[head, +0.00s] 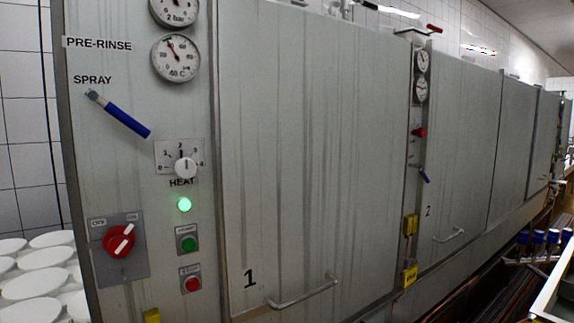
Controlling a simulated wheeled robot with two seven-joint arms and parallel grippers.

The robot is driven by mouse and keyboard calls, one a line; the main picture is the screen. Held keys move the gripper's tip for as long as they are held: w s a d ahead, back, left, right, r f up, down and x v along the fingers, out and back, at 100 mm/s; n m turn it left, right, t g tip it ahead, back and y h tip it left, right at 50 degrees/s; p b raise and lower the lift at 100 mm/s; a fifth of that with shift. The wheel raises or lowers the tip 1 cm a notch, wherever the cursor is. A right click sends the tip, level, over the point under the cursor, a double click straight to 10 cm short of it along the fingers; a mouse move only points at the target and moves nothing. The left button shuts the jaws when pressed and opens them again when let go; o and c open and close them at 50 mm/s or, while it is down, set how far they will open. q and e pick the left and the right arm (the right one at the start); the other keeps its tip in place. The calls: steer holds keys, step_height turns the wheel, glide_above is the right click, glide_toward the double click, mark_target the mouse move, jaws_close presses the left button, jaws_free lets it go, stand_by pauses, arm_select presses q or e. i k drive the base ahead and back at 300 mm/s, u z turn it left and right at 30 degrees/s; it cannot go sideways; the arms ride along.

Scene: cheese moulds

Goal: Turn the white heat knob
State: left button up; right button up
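The white heat knob (186,168) sits on a square grey scale plate (166,156) on the machine's front panel, above the word HEAT. The plate carries small numbered marks around the knob. A dark pointer line on the knob stands roughly upright. Neither of my grippers shows in the head view, so nothing of mine is seen touching the knob.
Around the knob are a blue-handled spray lever (127,120), a lit green lamp (184,205), a green button (189,244), a red button (193,284) and a red rotary switch (119,241). Two gauges (176,57) sit above. Door 1 has a protruding handle (302,293).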

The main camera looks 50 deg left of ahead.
mark_target(185, 167)
steer(key=z, duration=0.55)
steer(key=i, duration=0.7)
steer(key=u, duration=3)
